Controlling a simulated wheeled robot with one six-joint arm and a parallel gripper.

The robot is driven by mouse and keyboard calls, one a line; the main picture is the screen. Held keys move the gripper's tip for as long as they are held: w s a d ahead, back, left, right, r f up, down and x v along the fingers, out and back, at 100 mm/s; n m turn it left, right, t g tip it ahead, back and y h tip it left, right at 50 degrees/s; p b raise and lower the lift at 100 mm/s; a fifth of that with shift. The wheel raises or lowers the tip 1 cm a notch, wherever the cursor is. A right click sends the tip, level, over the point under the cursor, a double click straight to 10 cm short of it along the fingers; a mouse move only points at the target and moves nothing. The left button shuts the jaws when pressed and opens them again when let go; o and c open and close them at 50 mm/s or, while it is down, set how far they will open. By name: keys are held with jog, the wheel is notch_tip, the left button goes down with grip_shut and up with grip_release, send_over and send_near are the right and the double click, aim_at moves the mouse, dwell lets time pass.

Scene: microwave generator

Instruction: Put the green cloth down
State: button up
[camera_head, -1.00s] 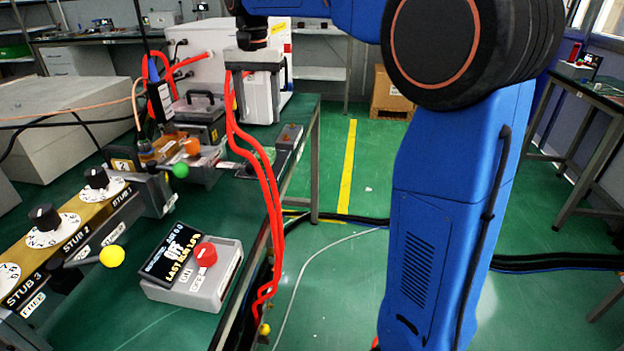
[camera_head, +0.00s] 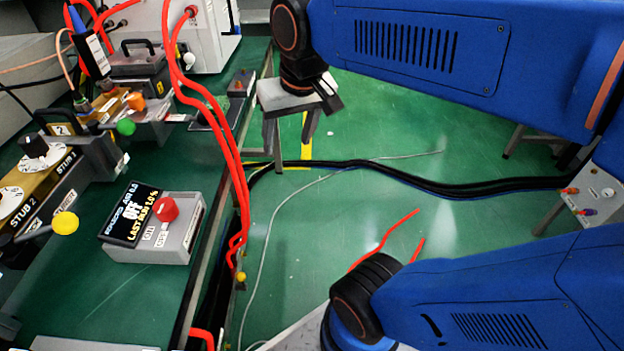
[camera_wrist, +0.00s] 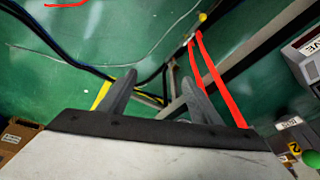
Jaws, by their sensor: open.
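My gripper (camera_head: 290,148) hangs over the floor, just right of the bench edge, with its fingers pointing down. In the wrist view my gripper (camera_wrist: 158,80) is open, with two spread grey fingers and nothing between them. I cannot make out a green cloth for certain in any view. The green bench top and the green floor make it hard to tell one apart. My arm hides part of the floor on the right.
The green bench (camera_head: 75,300) holds a grey control box (camera_head: 183,240) with a red knob and stub tuners. Red hoses (camera_head: 233,160) hang along the bench edge, also close to my fingers in the wrist view (camera_wrist: 213,75). Black cables (camera_head: 400,175) cross the floor.

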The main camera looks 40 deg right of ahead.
jog(key=s+f+n+t, duration=0.1)
jog(key=s+f, duration=0.6)
jog(key=shift+d+f+n, duration=0.15)
jog(key=shift+d+n, duration=0.25)
jog(key=shift+d, duration=0.05)
dwell(0.4)
